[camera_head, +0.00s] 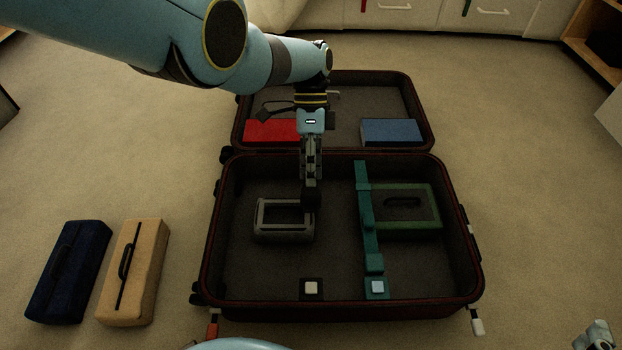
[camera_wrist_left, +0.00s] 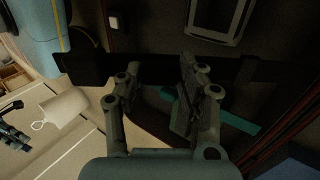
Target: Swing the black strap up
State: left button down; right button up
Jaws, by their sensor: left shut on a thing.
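My left gripper (camera_head: 311,198) hangs over the middle of the open suitcase (camera_head: 213,250), pointing down, and is shut on the black strap. In the left wrist view the black strap (camera_wrist_left: 250,70) shows as a dark band running across beyond the fingers (camera_wrist_left: 160,85). In the head view the strap is mostly hidden by the gripper and hard to tell from the dark lining. A dark buckle with a white button (camera_head: 311,288) lies at the suitcase's near side. A piece of my right gripper (camera_head: 597,337) shows at the lower right corner; its fingers are unclear.
A teal strap (camera_head: 366,215) lies fastened at a buckle with a pale button (camera_head: 377,287), over a green case (camera_head: 420,210). A grey frame-like case (camera_head: 284,237) lies left. Red (camera_head: 270,131) and blue (camera_head: 392,132) boxes lie behind. Navy (camera_head: 68,272) and tan (camera_head: 133,273) cases stand on the floor.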

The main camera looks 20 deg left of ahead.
pick_arm(q)
jog(key=shift+w+a+r, duration=0.15)
jog(key=shift+w+r, duration=0.05)
pick_arm(e)
jog(key=shift+w+a+r+t, duration=0.1)
jog(key=shift+w+r+t, duration=0.5)
jog(key=shift+r, duration=0.4)
jog(key=shift+w+a+r+t, duration=0.1)
jog(key=shift+w+r+t, duration=0.3)
jog(key=shift+w+r, duration=0.45)
jog(key=shift+s+r, duration=0.1)
pick_arm(q)
jog(key=c, duration=1.1)
grip_release()
jog(key=v, duration=1.2)
jog(key=shift+w+f, duration=0.1)
jog(key=shift+w, duration=0.1)
